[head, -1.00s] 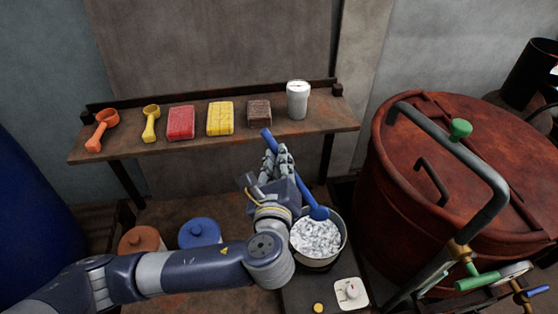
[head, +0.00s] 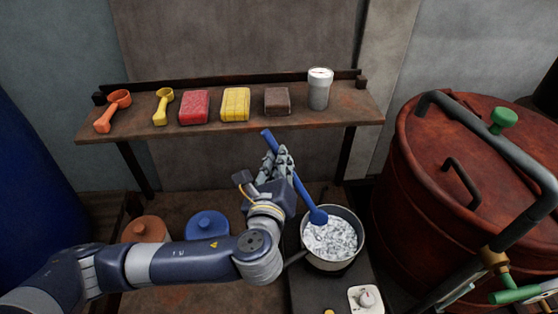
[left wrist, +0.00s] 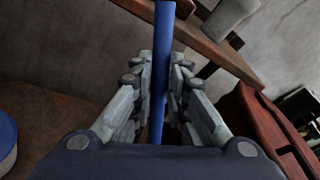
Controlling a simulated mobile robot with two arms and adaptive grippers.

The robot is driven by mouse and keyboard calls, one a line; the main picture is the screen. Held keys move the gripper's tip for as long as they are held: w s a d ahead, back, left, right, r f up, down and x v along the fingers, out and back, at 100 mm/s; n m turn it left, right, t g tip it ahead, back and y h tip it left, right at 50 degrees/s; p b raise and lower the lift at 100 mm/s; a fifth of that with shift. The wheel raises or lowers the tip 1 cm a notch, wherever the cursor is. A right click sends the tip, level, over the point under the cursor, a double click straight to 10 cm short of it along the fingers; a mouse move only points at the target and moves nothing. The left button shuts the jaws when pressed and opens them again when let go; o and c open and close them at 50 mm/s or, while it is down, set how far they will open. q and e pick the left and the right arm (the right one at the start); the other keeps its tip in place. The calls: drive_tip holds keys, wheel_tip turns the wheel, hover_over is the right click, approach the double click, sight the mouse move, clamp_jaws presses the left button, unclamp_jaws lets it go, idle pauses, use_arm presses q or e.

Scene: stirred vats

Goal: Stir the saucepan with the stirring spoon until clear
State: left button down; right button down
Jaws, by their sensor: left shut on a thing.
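The saucepan (head: 357,228) stands on a dark hob at the lower middle of the head view, filled with a lumpy white and grey mass (head: 333,240). The blue stirring spoon (head: 307,191) leans over it, its bowl at the saucepan's back left, over or at the edge of the contents. I cannot tell how deep it reaches. My left gripper (head: 279,163) is shut on the spoon's handle, above and left of the saucepan. In the left wrist view the handle (left wrist: 164,60) runs upright between both fingers. My right gripper is not in view.
A shelf (head: 225,128) behind holds an orange scoop, a yellow scoop, several blocks and a grey shaker (head: 319,90). A rusty red vat (head: 425,165) with pipes stands close on the right. Brown and blue lidded pots (head: 207,225) sit at left. A white knob box (head: 366,300) is in front.

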sight(297, 185)
use_arm(q)
drive_tip(key=shift+s+d+f+b, duration=0.25)
drive_tip(key=shift+d+f+b, duration=0.35)
drive_tip(key=shift+f, duration=0.55)
drive_tip(key=shift+s+d+f+b, duration=0.2)
drive_tip(key=shift+d+f+b, duration=0.25)
drive_tip(key=shift+d+f, duration=0.55)
drive_tip(key=shift+s+d+f+b, duration=0.25)
drive_tip(key=shift+d+f+b, duration=0.25)
drive_tip(key=shift+f, duration=0.85)
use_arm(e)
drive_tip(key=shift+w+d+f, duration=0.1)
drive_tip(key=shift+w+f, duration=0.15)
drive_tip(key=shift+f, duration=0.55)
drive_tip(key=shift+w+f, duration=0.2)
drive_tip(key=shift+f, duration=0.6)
